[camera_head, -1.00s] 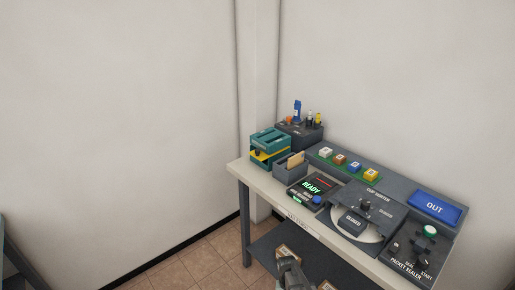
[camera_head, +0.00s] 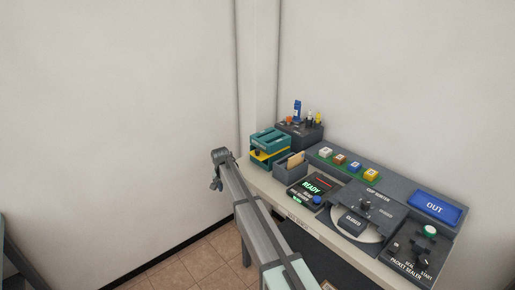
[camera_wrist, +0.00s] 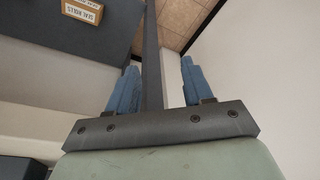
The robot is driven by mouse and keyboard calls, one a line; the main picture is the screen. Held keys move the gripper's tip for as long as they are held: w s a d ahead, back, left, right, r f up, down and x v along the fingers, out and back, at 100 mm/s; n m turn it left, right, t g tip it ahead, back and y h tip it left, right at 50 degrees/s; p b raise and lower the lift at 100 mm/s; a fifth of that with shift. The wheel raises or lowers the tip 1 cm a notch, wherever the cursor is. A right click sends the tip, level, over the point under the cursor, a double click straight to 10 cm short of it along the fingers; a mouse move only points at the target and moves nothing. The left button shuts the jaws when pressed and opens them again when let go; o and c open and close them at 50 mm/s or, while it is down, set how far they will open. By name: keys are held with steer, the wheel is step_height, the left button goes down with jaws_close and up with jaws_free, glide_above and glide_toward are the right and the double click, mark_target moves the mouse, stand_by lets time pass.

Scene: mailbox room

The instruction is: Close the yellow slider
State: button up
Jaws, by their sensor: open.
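A teal device (camera_head: 271,140) stands at the left back corner of the bench. A yellow part (camera_head: 266,156), likely the yellow slider, shows low on its front; how far it stands out is hard to tell. My gripper (camera_head: 217,184) is in front and to the left of the device, just off the bench's left end, apart from it. In the wrist view its two blue fingers (camera_wrist: 157,85) are spread with nothing held. The slider does not show in the wrist view.
A grey bin with a card (camera_head: 290,165) sits right of the teal device. A READY panel (camera_head: 311,188), a sorter (camera_head: 365,207) and a packet sealer (camera_head: 417,255) fill the bench. The wall is close on the left.

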steer(key=w+d+r+m+g, duration=0.15)
steer(key=d+r+m, duration=0.25)
steer(key=r, duration=0.7)
steer(key=w+d+r+m, duration=0.2)
steer(key=d+r+m, duration=0.25)
steer(key=r, duration=0.55)
steer(key=w+d+r+m+g, duration=0.1)
steer(key=w+d+r+m, duration=0.3)
steer(key=r, duration=0.7)
steer(key=shift+n, duration=0.25)
steer(key=f, duration=0.4)
steer(key=s+f, duration=0.1)
steer(key=f, duration=0.9)
steer(key=shift+s+d, duration=0.35)
steer(key=shift+s, duration=0.05)
steer(key=shift+r, duration=0.1)
steer(key=shift+c, duration=0.2)
jaws_close()
